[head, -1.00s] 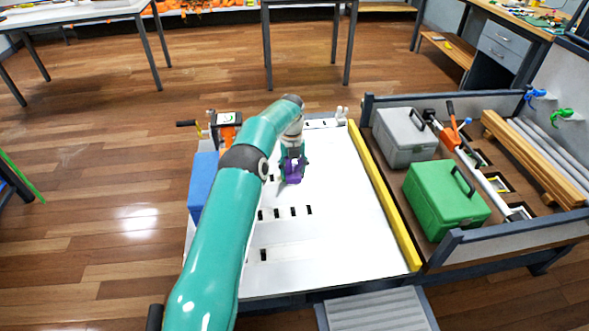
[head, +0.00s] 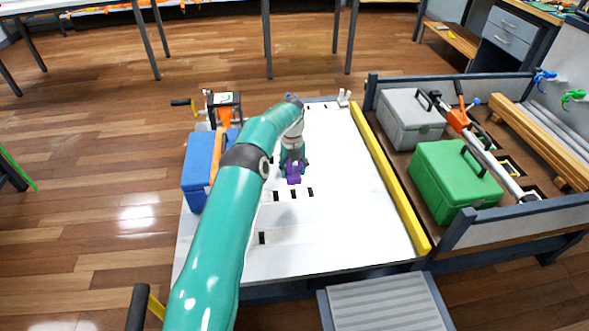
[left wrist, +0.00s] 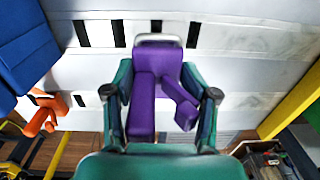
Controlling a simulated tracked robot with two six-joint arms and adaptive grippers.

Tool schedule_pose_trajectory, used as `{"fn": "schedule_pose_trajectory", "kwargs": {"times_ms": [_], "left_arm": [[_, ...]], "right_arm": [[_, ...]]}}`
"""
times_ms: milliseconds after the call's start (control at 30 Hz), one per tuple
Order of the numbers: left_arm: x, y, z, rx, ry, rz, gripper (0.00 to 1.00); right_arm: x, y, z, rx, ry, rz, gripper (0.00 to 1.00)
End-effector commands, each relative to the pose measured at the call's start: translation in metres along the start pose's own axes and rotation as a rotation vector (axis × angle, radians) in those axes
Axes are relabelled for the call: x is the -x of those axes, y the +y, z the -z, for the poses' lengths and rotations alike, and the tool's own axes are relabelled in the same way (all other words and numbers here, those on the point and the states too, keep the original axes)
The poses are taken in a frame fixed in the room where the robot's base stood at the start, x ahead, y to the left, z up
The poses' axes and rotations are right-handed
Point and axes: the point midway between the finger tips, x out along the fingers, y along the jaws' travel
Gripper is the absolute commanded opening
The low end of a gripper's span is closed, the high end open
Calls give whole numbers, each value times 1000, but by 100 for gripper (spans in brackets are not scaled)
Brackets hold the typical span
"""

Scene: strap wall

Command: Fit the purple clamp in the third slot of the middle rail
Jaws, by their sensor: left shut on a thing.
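My left gripper (head: 292,162) is shut on the purple clamp (head: 294,178) above the white panel (head: 345,235). In the left wrist view the gripper's teal fingers (left wrist: 160,82) flank the purple clamp (left wrist: 144,95), whose grey-capped end points up the picture. A row of dark slots runs across the panel. In the wrist view the clamp's end is just below the third slot from the left (left wrist: 156,26). In the head view the clamp appears just beyond this slot (head: 293,195), and my arm hides part of the row. Whether clamp and panel touch cannot be told. My right gripper is not in view.
A blue box (head: 198,172) stands at the panel's left edge, and a yellow bar (head: 390,180) runs along its right edge. To the right, a tray holds a grey case (head: 410,120), a green case (head: 455,180) and wooden beams (head: 540,140). The panel's near right is clear.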

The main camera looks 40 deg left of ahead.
Motion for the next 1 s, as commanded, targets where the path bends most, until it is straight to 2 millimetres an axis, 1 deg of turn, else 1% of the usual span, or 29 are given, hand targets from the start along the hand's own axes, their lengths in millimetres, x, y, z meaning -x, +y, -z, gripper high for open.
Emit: {"fn": "schedule_pose_trajectory", "kwargs": {"times_ms": [33,100,300,500,700,1000], "left_arm": [[-9,0,0,0,-1,0,20],[-16,0,0,0,0,0,20],[-36,1,0,0,0,0,20],[-51,1,0,0,-2,0,20],[-57,1,0,0,-2,1,20],[-57,1,0,0,-1,0,20]], "right_arm": [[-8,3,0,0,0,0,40],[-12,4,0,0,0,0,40],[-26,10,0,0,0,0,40],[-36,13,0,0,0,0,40],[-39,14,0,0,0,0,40],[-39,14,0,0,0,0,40]]}}
